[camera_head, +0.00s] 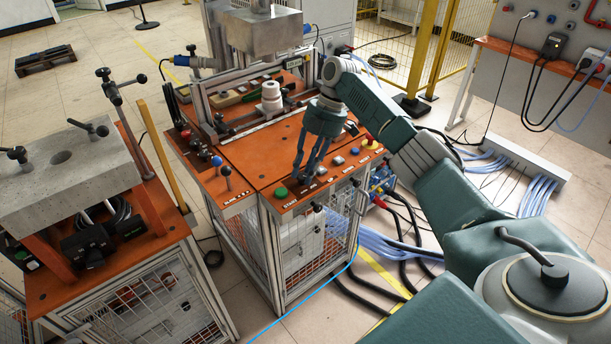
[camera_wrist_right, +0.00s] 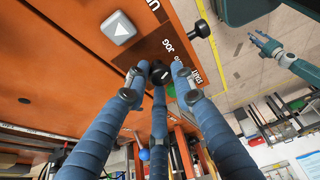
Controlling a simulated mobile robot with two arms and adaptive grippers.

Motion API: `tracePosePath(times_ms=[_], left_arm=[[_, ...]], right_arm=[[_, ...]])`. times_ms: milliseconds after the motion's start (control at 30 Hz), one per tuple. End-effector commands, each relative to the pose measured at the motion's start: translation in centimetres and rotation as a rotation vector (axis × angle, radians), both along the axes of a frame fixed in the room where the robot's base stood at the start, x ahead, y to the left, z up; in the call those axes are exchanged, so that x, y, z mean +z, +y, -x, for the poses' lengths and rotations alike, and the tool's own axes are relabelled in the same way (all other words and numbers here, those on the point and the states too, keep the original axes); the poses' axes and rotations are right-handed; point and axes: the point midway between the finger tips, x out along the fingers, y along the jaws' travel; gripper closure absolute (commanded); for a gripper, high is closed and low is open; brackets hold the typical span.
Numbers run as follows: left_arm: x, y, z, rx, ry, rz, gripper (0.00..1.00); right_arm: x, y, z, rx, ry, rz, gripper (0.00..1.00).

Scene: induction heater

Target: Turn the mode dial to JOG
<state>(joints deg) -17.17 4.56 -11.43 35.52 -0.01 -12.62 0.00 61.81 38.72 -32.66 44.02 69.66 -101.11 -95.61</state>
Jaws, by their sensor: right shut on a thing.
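The mode dial (camera_wrist_right: 158,73) is a small black knob on the orange panel, in the middle of the right wrist view. The white word JOG is printed on a dark label beside it. My right gripper (camera_wrist_right: 157,85) is shut on the dial, its blue fingers closing around it from several sides. In the head view my right gripper (camera_head: 306,178) points down at the front edge of the panel, and its fingers hide the dial. Which way the dial points is not clear. My left gripper (camera_wrist_right: 268,44) shows small at the upper right of the wrist view, away from the panel.
A green button (camera_head: 281,192) is just left of the right gripper. A blue button (camera_head: 354,152) and a yellow one (camera_head: 366,142) lie to its right. Levers with blue and red knobs (camera_head: 217,161) stand on the left. A clamp stand with a concrete block (camera_head: 62,166) is farther left.

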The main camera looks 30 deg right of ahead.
Motion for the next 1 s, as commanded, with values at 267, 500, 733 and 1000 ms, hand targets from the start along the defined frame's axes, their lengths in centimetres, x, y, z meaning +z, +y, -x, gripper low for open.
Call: tracePosePath(times_ms=[267, 500, 733, 1000], left_arm=[[-0.90, 0.01, 0.03, 0.000, 0.000, 0.000, 0.60], [-0.92, 0.01, 0.05, 0.000, 0.001, 0.000, 0.60], [-0.91, 0.00, 0.04, -0.001, 0.000, 0.000, 0.60], [-0.92, -0.01, 0.04, -0.001, 0.000, 0.000, 0.60]], right_arm=[[0.13, 0.08, -0.22, 0.072, -0.006, -0.001, 1.00], [0.22, 0.09, -0.24, 0.084, -0.007, -0.001, 1.00], [0.24, 0.09, -0.25, 0.083, -0.007, -0.001, 0.74], [0.12, 0.05, -0.16, 0.082, -0.004, 0.000, 0.57]])
